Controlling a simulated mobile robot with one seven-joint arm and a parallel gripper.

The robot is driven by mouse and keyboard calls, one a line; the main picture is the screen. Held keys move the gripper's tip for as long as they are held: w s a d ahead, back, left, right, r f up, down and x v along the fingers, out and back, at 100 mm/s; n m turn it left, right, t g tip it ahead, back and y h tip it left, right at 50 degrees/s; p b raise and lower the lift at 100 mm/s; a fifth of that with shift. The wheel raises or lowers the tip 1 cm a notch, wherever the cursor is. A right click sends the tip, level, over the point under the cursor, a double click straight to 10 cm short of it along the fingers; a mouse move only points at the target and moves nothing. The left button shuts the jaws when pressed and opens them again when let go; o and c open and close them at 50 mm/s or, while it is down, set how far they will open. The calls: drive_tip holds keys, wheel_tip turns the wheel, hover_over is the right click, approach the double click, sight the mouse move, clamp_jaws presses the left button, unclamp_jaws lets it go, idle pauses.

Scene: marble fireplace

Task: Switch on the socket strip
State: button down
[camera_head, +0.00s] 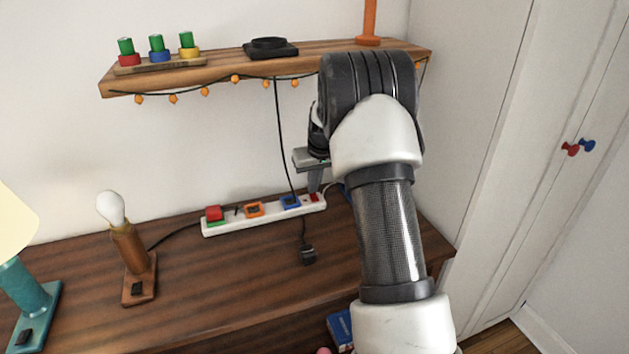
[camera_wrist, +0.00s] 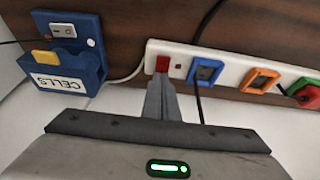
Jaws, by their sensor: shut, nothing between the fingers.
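The white socket strip (camera_head: 232,226) lies on the brown wooden top against the wall. It also shows in the wrist view (camera_wrist: 225,73). Its red switch (camera_wrist: 162,64) is at the right end in the head view and the left end in the wrist view. A small dark dot sits beside the switch. I cannot tell whether the switch is on. My gripper (camera_wrist: 161,84) is shut and empty, its fingertips right at the switch's edge. I cannot tell whether they touch it. In the head view my gripper (camera_head: 314,186) points down over that end of the strip.
A blue box labelled CELLS (camera_wrist: 70,70) stands near the switch end. Blue (camera_head: 290,202), orange (camera_head: 254,210) and red (camera_head: 213,213) pieces sit on the strip. A bulb lamp (camera_head: 128,245) and a loose black plug (camera_head: 308,255) are on the top. A shelf (camera_head: 225,70) hangs above.

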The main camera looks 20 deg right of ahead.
drive_tip(key=shift+r+p, duration=0.15)
drive_tip(key=shift+p, duration=0.55)
drive_tip(key=shift+w+f+g, duration=0.25)
drive_tip(key=shift+f+g, duration=0.15)
drive_tip(key=shift+f, duration=0.1)
drive_tip(key=shift+s, duration=0.15)
drive_tip(key=shift+s+r, duration=0.15)
drive_tip(key=shift+s, duration=0.6)
drive_tip(key=shift+r, duration=0.1)
